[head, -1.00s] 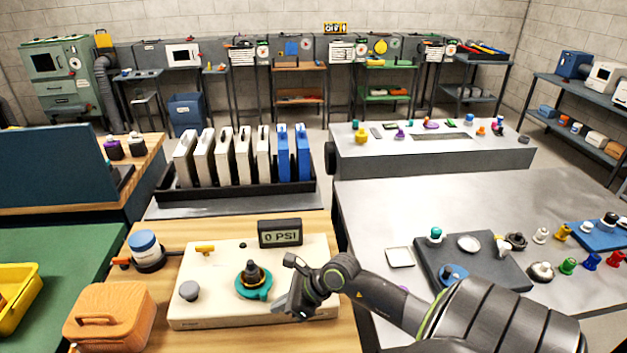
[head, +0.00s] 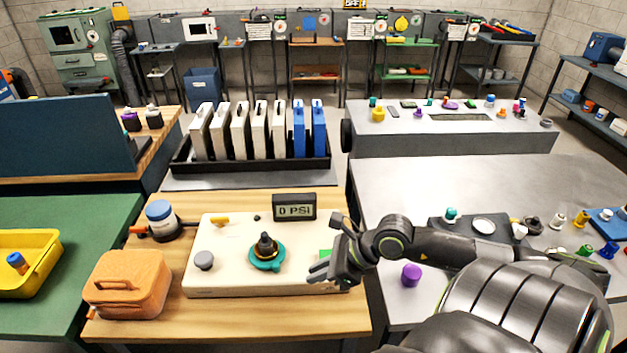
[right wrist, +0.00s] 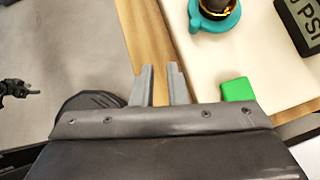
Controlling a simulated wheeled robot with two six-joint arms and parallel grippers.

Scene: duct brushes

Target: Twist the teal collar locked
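The teal collar (head: 267,257) sits around the base of a dark upright fitting (head: 265,243) on a cream panel box (head: 225,280). Its rim also shows at the top of the right wrist view (right wrist: 216,14). My right gripper (head: 318,272) is to the right of the collar, over the panel's right side, and does not touch it. In the right wrist view its two grey fingers (right wrist: 160,72) stand apart with nothing between them. A green block-like button (head: 326,254) is beside the gripper, partly hidden by it. My left gripper is not in view.
A display (head: 294,207) reading 0 PSI stands behind the collar. An orange case (head: 127,285) and a blue-lidded jar (head: 161,220) stand left of the panel. A purple knob (head: 411,275) is on the grey table at right.

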